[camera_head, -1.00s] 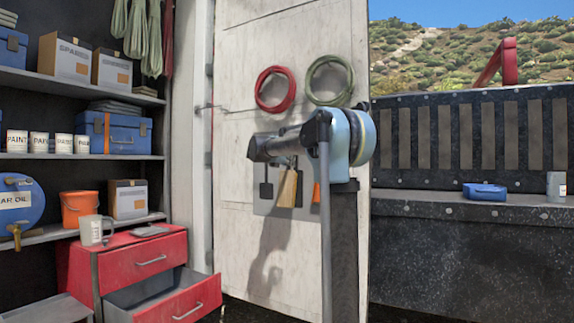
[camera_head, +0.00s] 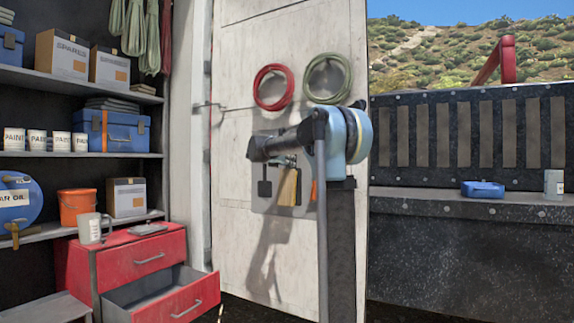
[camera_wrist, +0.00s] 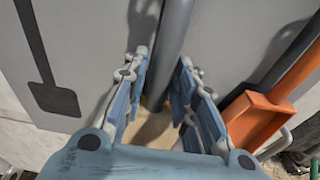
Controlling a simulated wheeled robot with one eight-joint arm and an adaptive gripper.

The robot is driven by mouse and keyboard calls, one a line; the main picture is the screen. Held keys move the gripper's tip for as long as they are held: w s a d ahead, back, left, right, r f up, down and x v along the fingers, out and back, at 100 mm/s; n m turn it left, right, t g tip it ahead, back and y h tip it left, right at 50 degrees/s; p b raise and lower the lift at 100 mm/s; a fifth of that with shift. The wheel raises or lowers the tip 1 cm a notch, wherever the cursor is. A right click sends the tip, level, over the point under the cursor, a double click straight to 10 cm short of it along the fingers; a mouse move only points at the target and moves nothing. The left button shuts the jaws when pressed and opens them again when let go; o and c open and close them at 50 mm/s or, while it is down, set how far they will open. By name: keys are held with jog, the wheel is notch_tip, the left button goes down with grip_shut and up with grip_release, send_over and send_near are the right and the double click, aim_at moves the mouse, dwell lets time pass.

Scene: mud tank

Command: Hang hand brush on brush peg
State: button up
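The hand brush, with a tan head (camera_head: 288,187), is upright against the tool board (camera_head: 262,204), beside a dark scraper (camera_head: 264,188). In the wrist view a grey upright rod (camera_wrist: 174,28), apparently its handle, runs down between the fingers, with tan (camera_wrist: 152,128) showing below. My gripper (camera_wrist: 163,58) faces the board with a blue-padded finger on each side of the rod. Whether the pads press on it is unclear. In the head view my gripper (camera_head: 284,160) is mostly hidden under my arm. The brush peg and the brush's top are hidden.
The scraper hangs close on the left in the wrist view (camera_wrist: 54,95), an orange dustpan (camera_wrist: 257,116) close on the right. Red and green hose coils (camera_head: 271,87) hang above. A red cabinet (camera_head: 140,262) with an open lower drawer stands at the left.

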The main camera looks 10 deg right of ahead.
jog(key=shift+o, duration=0.6)
jog(key=shift+r, duration=0.1)
jog(key=shift+s+a, duration=0.1)
jog(key=v, duration=1.2)
jog(key=s+d+f+m+g+y, duration=0.1)
jog(key=s+d+f+m+g, duration=0.1)
jog(key=s+d+f+m, duration=0.45)
jog(key=s+d+f+m+g+y, duration=0.1)
jog(key=s+d+f+m+g, duration=0.15)
jog(key=s+f, duration=0.7)
jog(key=s+d+f+m+g+y, duration=0.1)
jog(key=s+d+f+m+g, duration=0.1)
jog(key=s+d+f+m, duration=0.45)
jog(key=s+a+f+m+g+y, duration=0.1)
jog(key=s+f+m, duration=0.3)
jog(key=s+f, duration=0.4)
jog(key=s+a+f+m+g+y, duration=0.1)
jog(key=s+a+f+m+y, duration=0.2)
jog(key=s+f, duration=0.6)
jog(key=s+a+f+m+g+y, duration=0.2)
jog(key=s+a+f+m, duration=0.2)
jog(key=s+f, duration=0.4)
notch_tip(320, 180, down, 5)
jog(key=shift+a+r+m+y, duration=0.2)
jog(key=shift+m+y, duration=0.2)
jog(key=shift+m, duration=0.45)
jog(key=shift+s, duration=0.1)
